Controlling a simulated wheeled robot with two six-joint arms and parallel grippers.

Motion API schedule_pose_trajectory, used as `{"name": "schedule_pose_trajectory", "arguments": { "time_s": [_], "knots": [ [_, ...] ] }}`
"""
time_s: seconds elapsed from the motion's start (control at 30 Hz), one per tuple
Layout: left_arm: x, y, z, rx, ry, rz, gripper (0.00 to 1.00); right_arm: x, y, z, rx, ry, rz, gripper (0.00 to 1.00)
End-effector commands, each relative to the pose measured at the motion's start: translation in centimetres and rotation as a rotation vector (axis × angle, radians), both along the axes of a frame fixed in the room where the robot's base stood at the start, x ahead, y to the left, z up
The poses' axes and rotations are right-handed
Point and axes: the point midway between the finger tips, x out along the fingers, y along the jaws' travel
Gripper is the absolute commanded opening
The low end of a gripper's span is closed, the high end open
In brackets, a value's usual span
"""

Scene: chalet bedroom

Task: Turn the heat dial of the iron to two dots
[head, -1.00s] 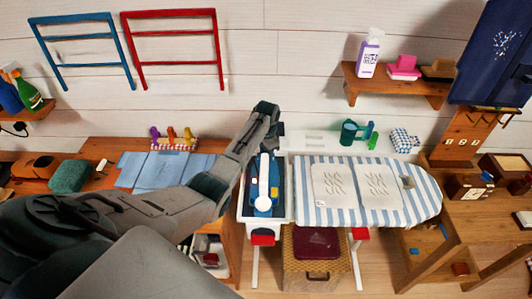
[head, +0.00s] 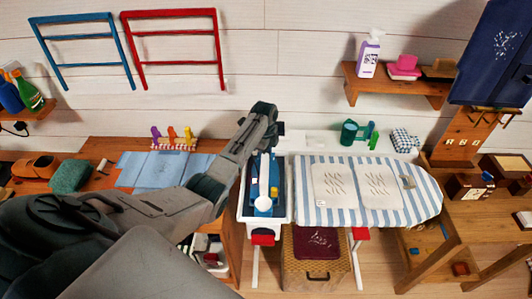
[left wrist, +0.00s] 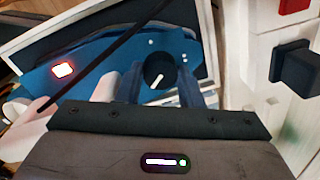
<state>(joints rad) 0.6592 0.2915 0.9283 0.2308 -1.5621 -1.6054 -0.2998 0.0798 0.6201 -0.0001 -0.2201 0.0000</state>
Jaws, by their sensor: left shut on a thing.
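The blue iron (head: 278,190) with a white handle (head: 263,185) lies on the white-rimmed rest at the left end of the striped ironing board (head: 322,205). My left arm reaches over to it, with the left gripper (head: 263,146) at the iron's far end. In the left wrist view the iron's blue body (left wrist: 110,62) carries a round black dial (left wrist: 158,66) with a white pointer line, slanting up to the right. Small white marks sit around the dial, too small to count surely. The left gripper (left wrist: 163,84) is shut on the dial, a finger on each side. My right gripper is out of view.
A red lit lamp (left wrist: 63,69) glows on the iron. A dark cord crosses in front of it in the wrist view. Folded cloths (head: 380,185) lie on the board. A wicker basket (head: 310,273) stands below. A wooden bench with blue cloth (head: 160,170) is at left.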

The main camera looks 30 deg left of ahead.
Motion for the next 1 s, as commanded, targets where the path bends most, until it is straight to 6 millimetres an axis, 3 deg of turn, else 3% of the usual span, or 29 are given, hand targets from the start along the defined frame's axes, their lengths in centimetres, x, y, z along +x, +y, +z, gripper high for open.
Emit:
{"name": "schedule_pose_trajectory", "arguments": {
  "time_s": [0.5, 1.0],
  "knots": [
    [0.07, 0.09, 0.13, 0.001, -0.002, -0.458, 0.11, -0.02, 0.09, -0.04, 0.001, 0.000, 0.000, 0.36],
    [0.06, 0.11, 0.13, 0.000, -0.002, -0.674, 0.11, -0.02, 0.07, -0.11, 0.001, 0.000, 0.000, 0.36]
  ]
}}
